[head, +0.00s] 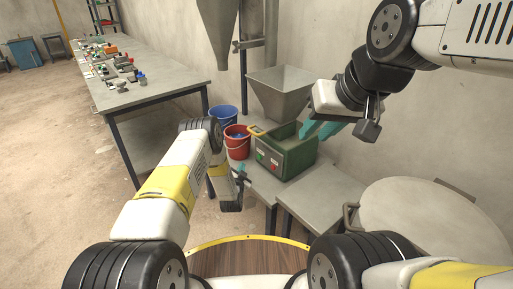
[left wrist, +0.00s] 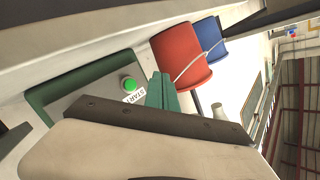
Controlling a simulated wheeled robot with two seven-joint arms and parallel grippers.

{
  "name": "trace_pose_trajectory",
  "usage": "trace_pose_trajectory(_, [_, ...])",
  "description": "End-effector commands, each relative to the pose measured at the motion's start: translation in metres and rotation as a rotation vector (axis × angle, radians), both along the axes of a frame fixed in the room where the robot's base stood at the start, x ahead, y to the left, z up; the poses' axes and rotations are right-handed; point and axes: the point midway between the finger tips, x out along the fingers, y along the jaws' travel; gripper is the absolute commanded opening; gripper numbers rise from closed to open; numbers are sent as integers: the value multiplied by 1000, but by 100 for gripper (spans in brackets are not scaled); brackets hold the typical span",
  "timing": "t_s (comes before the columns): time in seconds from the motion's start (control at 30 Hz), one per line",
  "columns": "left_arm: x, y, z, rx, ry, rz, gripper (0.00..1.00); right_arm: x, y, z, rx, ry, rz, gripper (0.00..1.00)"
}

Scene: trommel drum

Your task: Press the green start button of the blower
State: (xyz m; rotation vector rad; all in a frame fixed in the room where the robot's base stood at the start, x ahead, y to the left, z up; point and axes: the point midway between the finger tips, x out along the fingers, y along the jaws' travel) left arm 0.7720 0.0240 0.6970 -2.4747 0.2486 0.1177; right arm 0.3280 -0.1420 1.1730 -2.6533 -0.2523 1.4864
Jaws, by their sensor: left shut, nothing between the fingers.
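The blower is a green box (head: 297,161) on a low grey table, with small labels and a red spot on its front in the head view. In the left wrist view its green start button (left wrist: 129,84) stands on a grey panel (left wrist: 85,99) beside a white START label (left wrist: 134,97). My left gripper (head: 243,177) is in front of the box, to its left. Its teal fingers (left wrist: 163,92) are shut and empty, just right of the button in the wrist view; contact cannot be told. My right gripper (head: 322,130) is open above the box's right end.
A red bucket (head: 237,142) and a blue bucket (head: 223,115) stand left of the box. A grey hopper (head: 283,91) is behind it. A long bench (head: 165,81) with small parts runs along the left. A round grey drum top (head: 425,217) is at right.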

Motion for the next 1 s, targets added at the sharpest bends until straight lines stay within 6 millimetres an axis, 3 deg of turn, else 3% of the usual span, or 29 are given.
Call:
trace_pose_trajectory(0.4, [32, -45, 1, -1, -2, -2, 0, 0, 0, 0, 0, 0, 0, 29])
trace_pose_trajectory(1.0, [38, -53, 0, -1, 0, -1, 0, 0, 0, 0, 0, 0, 0, 29])
